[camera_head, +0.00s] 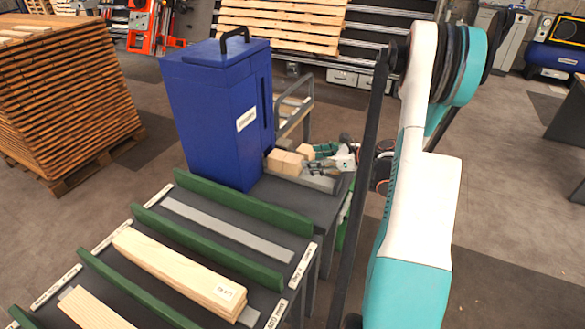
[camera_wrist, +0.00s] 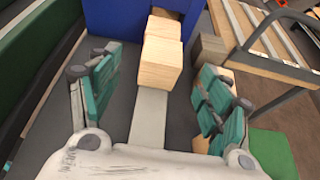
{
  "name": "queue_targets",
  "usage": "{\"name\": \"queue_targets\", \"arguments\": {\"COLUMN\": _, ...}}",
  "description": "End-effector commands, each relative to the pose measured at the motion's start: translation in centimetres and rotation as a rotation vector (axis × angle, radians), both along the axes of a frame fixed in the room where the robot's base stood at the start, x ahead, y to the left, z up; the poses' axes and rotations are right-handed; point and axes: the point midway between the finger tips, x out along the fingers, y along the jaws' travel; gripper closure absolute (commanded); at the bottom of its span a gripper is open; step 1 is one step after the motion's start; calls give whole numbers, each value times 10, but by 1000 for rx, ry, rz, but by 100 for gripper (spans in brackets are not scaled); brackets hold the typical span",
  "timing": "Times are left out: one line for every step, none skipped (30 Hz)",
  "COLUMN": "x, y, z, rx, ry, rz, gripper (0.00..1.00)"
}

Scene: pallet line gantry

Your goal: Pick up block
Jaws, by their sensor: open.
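In the wrist view, a pale wooden block (camera_wrist: 158,68) lies ahead of my palm, between the lines of my fingers, with gaps on both sides. A second wooden block (camera_wrist: 163,29) sits right behind it, against the blue bin. My gripper (camera_wrist: 160,66) is open and empty. Another wooden block (camera_wrist: 228,74) is partly hidden behind the right finger. In the head view, the wooden blocks (camera_head: 292,163) stand on the dark table beside the bin, and my gripper (camera_head: 313,160) is just to their right. I cannot tell which block the task means.
The tall blue bin (camera_head: 215,115) stands behind the blocks. A dark block (camera_wrist: 208,48) is near the right finger. A cart (camera_wrist: 275,62) is at right. Green rails (camera_head: 215,243) and long planks (camera_head: 180,272) fill the front table. A grey strip (camera_wrist: 148,118) runs under my gripper.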

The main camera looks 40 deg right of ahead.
Motion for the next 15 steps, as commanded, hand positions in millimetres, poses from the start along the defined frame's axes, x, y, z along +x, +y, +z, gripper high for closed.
{"name": "queue_targets", "arguments": {"x": 8, "y": 3, "z": -6, "rx": 0, "ry": 0, "rz": 1, "gripper": 28}}
{"name": "queue_targets", "arguments": {"x": 12, "y": 5, "z": -7, "rx": -1, "ry": 1, "rz": 2, "gripper": 28}}
{"name": "queue_targets", "arguments": {"x": 16, "y": 7, "z": -9, "rx": -1, "ry": 1, "rz": 3, "gripper": 28}}
{"name": "queue_targets", "arguments": {"x": 19, "y": 8, "z": -10, "rx": -2, "ry": 0, "rz": 2, "gripper": 28}}
{"name": "queue_targets", "arguments": {"x": 21, "y": 8, "z": -11, "rx": -2, "ry": 0, "rz": 1, "gripper": 28}}
{"name": "queue_targets", "arguments": {"x": 23, "y": 9, "z": -11, "rx": -2, "ry": 0, "rz": 1, "gripper": 28}}
{"name": "queue_targets", "arguments": {"x": 25, "y": 10, "z": -12, "rx": -2, "ry": 0, "rz": 1, "gripper": 28}}
{"name": "queue_targets", "arguments": {"x": 26, "y": 10, "z": -12, "rx": -2, "ry": 0, "rz": 1, "gripper": 28}}
{"name": "queue_targets", "arguments": {"x": 27, "y": 11, "z": -12, "rx": -2, "ry": 0, "rz": 1, "gripper": 28}}
{"name": "queue_targets", "arguments": {"x": 28, "y": 11, "z": -13, "rx": -2, "ry": 0, "rz": 1, "gripper": 28}}
{"name": "queue_targets", "arguments": {"x": 29, "y": 12, "z": -14, "rx": -2, "ry": 0, "rz": 1, "gripper": 28}}
{"name": "queue_targets", "arguments": {"x": 31, "y": 12, "z": -15, "rx": -2, "ry": 0, "rz": 1, "gripper": 28}}
{"name": "queue_targets", "arguments": {"x": 33, "y": 13, "z": -17, "rx": -2, "ry": 0, "rz": 2, "gripper": 28}}
{"name": "queue_targets", "arguments": {"x": 36, "y": 14, "z": -19, "rx": -2, "ry": 0, "rz": 2, "gripper": 28}}
{"name": "queue_targets", "arguments": {"x": 40, "y": 15, "z": -22, "rx": -2, "ry": 0, "rz": 2, "gripper": 28}}
